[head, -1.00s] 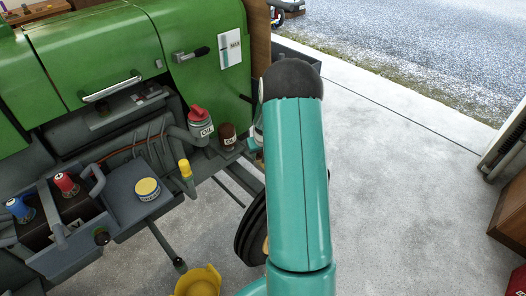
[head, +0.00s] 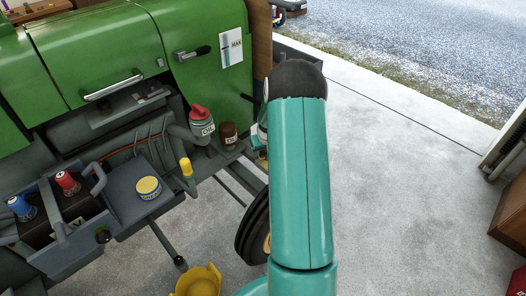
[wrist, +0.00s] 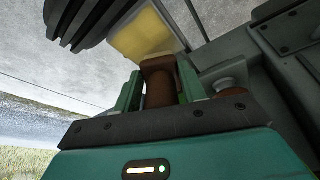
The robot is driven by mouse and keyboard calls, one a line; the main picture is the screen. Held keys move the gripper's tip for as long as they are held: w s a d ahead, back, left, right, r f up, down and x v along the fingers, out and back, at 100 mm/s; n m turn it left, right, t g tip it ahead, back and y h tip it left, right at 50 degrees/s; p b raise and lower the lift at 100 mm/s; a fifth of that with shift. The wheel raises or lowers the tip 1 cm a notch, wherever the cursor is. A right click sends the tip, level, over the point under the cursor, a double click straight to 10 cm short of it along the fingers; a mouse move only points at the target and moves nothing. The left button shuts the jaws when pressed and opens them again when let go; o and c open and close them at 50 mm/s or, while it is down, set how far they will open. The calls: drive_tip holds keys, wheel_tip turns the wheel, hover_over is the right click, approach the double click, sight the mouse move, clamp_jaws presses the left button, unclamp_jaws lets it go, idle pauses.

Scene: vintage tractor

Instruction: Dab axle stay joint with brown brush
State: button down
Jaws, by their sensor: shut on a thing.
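In the wrist view, the green fingers of my gripper (wrist: 158,84) are shut on the brown handle of the brush (wrist: 159,88). A pale yellow block (wrist: 143,36) shows just past the handle; I cannot tell whether it is the brush's bristles or a part behind. A dark ribbed tyre (wrist: 76,20) is at the upper left, and grey tractor parts (wrist: 285,40) are at the right. I cannot pick out the axle stay joint for sure, nor any contact with it. In the head view, my arm hides most of the gripper and the brush.
The green tractor (head: 110,50) fills the left of the head view. An oil can (head: 202,124), a brown can (head: 229,135) and a yellow-lidded tin (head: 148,188) stand on its side. A yellow container (head: 198,281) is below.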

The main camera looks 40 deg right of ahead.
drive_tip(key=shift+a+f, duration=0.1)
drive_tip(key=shift+a, duration=0.05)
drive_tip(key=shift+s+a, duration=0.1)
drive_tip(key=shift+a, duration=0.65)
drive_tip(key=shift+d, duration=0.15)
drive_tip(key=shift+d, duration=0.8)
drive_tip(key=shift+a, duration=0.1)
drive_tip(key=shift+a+r, duration=0.2)
drive_tip(key=shift+a, duration=0.6)
drive_tip(key=shift+d, duration=0.1)
